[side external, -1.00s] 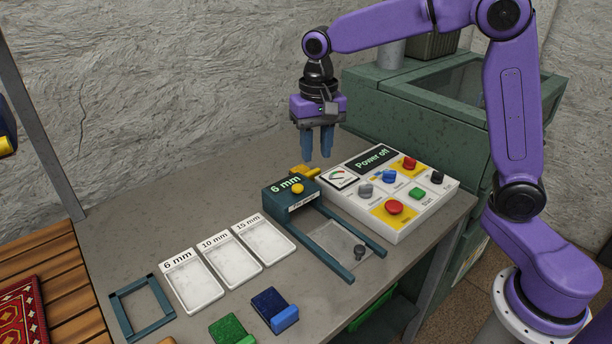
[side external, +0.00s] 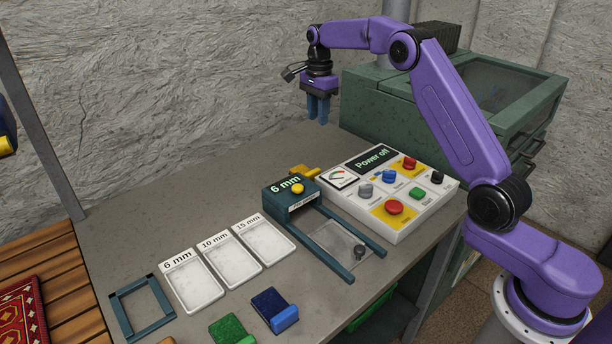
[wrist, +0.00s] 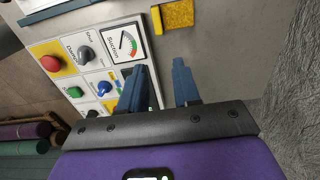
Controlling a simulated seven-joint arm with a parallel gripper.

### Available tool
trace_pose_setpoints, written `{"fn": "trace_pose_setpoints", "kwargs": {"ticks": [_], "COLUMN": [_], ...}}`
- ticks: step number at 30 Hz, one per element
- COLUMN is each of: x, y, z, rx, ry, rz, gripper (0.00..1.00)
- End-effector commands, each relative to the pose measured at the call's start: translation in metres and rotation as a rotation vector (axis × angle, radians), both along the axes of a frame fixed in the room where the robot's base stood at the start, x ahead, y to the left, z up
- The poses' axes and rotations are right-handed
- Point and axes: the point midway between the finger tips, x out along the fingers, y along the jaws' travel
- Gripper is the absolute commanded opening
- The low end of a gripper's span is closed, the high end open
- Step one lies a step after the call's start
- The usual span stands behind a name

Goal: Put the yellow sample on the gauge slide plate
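The yellow sample (side external: 303,171) lies on the table behind the gauge, partly hidden by it in the side view. In the wrist view the yellow sample (wrist: 179,15) shows as a textured pad with a raised yellow bar, at the top edge beyond my fingers. The gauge (side external: 291,197) is a dark teal block reading "6 mm". Its slide plate (side external: 328,236) is a clear, empty plate between two rails, with a dark knob. My gripper (side external: 318,119) is raised behind the sample, pointing down. In the wrist view its two fingers (wrist: 159,78) are apart with nothing between them.
A control panel (side external: 388,193) reading "Power off" stands right of the gauge. White trays (side external: 193,281) marked 6, 10 and 15 mm, a teal frame (side external: 119,313), a green sample (side external: 230,330) and a blue sample (side external: 271,308) are in front. A green machine (side external: 420,110) stands at the back right.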

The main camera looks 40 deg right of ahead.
Motion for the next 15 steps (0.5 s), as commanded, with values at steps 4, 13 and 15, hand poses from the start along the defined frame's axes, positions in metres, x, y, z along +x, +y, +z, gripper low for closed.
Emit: {"fn": "trace_pose_setpoints", "kwargs": {"ticks": [4, 13, 15], "x": [-0.001, -0.001, -0.001], "y": [0.001, 0.001, 0.001], "z": [-0.025, -0.082, -0.094], "rx": [0.001, 0.000, 0.000], "ry": [0.006, 0.005, 0.004], "rz": [0.002, 0.004, 0.004], "gripper": [0.32, 0.32, 0.32]}}
